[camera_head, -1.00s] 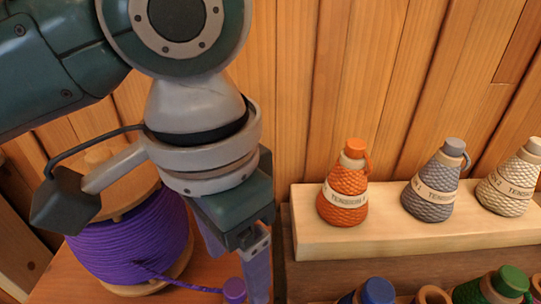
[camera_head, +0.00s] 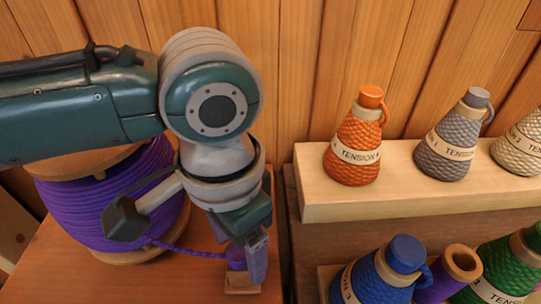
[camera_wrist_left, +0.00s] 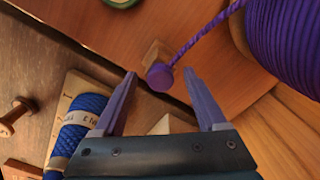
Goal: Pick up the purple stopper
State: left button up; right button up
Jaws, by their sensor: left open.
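The purple stopper (camera_head: 236,254) sits on a small wooden block (camera_head: 241,284) on the table, partly hidden by my left gripper in the head view. A purple cord (camera_head: 200,252) runs to it from the large purple spool (camera_head: 75,208). My left gripper (camera_head: 254,272) points down right at the stopper. In the left wrist view, the stopper (camera_wrist_left: 160,77) shows in the gap between the tips of the open left gripper (camera_wrist_left: 159,73), with nothing gripped. Whether a finger touches it I cannot tell. My right gripper is not in view.
A light wooden step (camera_head: 310,180) holds an orange bottle (camera_head: 356,143), a grey bottle (camera_head: 450,140) and a cream one (camera_head: 520,145). Lower right stand a blue bottle (camera_head: 378,277), an open-necked purple bottle (camera_head: 455,270) and a green bottle (camera_head: 505,268). A plank wall is behind.

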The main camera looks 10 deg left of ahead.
pick_arm(q)
grip_shut()
dwell(0.6)
